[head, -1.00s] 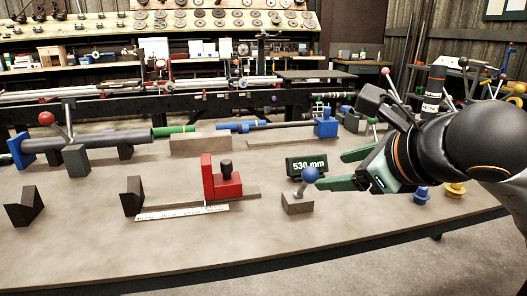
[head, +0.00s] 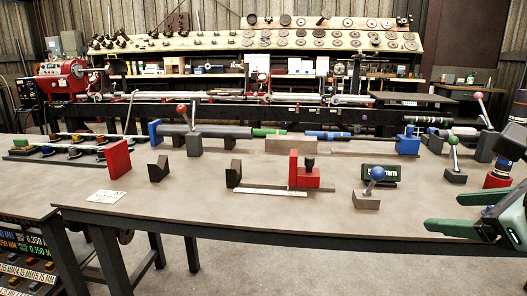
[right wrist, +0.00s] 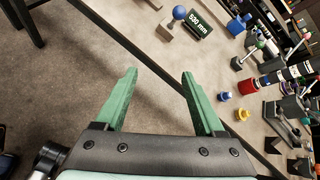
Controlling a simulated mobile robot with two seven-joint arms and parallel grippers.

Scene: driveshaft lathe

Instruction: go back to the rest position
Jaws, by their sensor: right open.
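My right gripper (head: 442,211) is at the lower right of the head view, with its two green fingers spread apart and nothing between them. In the right wrist view its fingers (right wrist: 160,73) are also apart, over the floor beside the table's edge. The workbench (head: 290,215) lies to the left of and beyond the gripper in the head view. The gripper touches nothing that I can see. My left gripper is in neither view.
The bench holds a red stop block (head: 306,179), a blue-knobbed lever block (head: 367,200), a 530 mm display (right wrist: 200,23), dark V-blocks (head: 158,169) and a long shaft (head: 220,132). A blue knob (right wrist: 225,96) and a yellow knob (right wrist: 242,115) stand near the bench edge. Bare floor (head: 300,268) lies in front.

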